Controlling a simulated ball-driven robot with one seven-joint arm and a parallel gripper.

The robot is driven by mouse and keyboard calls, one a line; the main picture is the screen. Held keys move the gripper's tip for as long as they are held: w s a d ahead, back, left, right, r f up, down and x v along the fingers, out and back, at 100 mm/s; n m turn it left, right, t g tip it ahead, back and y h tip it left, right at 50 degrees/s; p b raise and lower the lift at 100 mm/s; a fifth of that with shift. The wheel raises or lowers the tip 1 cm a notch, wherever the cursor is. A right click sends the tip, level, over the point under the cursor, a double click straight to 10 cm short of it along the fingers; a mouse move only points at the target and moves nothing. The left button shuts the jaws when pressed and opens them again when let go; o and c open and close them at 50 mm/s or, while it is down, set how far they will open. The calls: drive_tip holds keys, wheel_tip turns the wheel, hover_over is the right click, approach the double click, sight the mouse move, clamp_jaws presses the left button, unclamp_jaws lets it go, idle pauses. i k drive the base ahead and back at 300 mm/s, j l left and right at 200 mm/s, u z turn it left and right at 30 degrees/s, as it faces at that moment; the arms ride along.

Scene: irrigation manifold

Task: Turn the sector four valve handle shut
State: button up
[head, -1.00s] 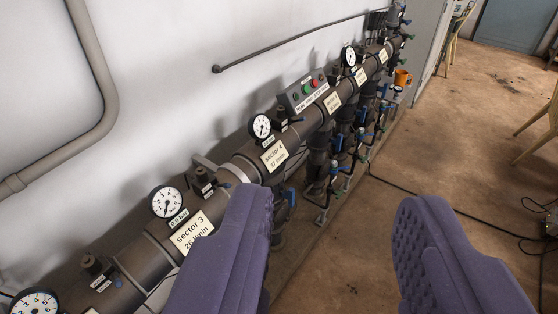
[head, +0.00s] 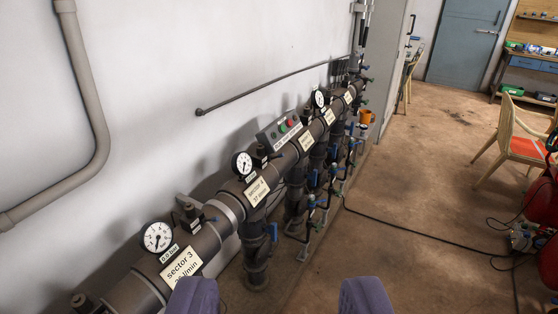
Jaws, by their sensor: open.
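The sector 4 label (head: 257,191) is a cream plate on the dark manifold pipe, left of centre, with a round gauge (head: 242,164) above it. Below that section a blue valve handle (head: 272,232) sits on a vertical branch; it looks upright, but its exact angle is too small to tell. The sector 3 label (head: 181,266) is nearer, at lower left. My gripper (head: 279,296) shows as two purple padded fingers at the bottom edge, wide apart and empty. It is apart from the pipe and handles, with bare floor between the fingers.
A control box (head: 281,131) with coloured buttons is on the wall behind the pipe. Several more blue-handled branches run into the distance. A black cable (head: 420,228) crosses the floor. A wooden chair (head: 522,143) and red equipment (head: 540,203) stand at right.

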sight(271, 229)
drive_tip(key=i+l+u, duration=0.1)
drive_tip(key=i+l, duration=0.3)
drive_tip(key=i, duration=0.3)
drive_tip(key=i+l+u, duration=0.1)
drive_tip(key=i+l, duration=0.35)
drive_tip(key=i, duration=0.25)
drive_tip(key=i+l, duration=0.55)
drive_tip(key=i+j+u, duration=0.05)
drive_tip(key=i, duration=0.05)
